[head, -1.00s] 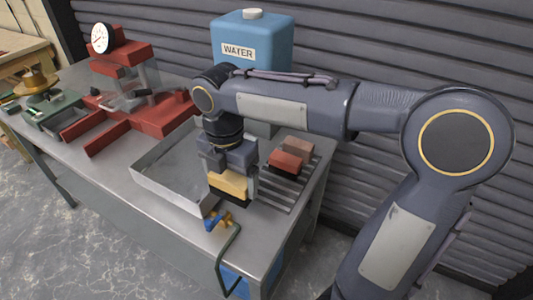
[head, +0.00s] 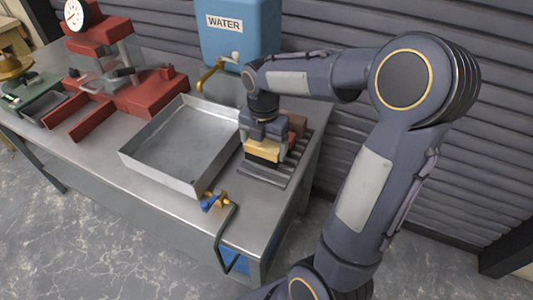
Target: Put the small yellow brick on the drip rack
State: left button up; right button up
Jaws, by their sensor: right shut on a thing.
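The small yellow brick (head: 262,149) is between the fingers of my right gripper (head: 263,155), which is shut on it. Brick and gripper are over the drip rack (head: 262,178), a dark slatted grid at the right end of the metal table. I cannot tell whether the brick touches the slats. Reddish bricks (head: 298,125) on the rack show behind my gripper, partly hidden by it. My left gripper is not in view.
A shallow metal tray (head: 185,150) stands left of the rack. A blue water tank (head: 240,38) with a brass tap (head: 212,72) is behind. A blue-handled valve (head: 214,201) is at the front edge. A red press with a gauge (head: 150,93) stands left.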

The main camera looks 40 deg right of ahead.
aim_at(266, 155)
jog(key=f, duration=0.1)
jog(key=d+f, duration=0.1)
jog(key=f, duration=0.1)
jog(key=shift+f, duration=0.15)
jog(key=shift+a+f, duration=0.1)
jog(key=shift+f, duration=0.25)
jog(key=shift+f, duration=0.1)
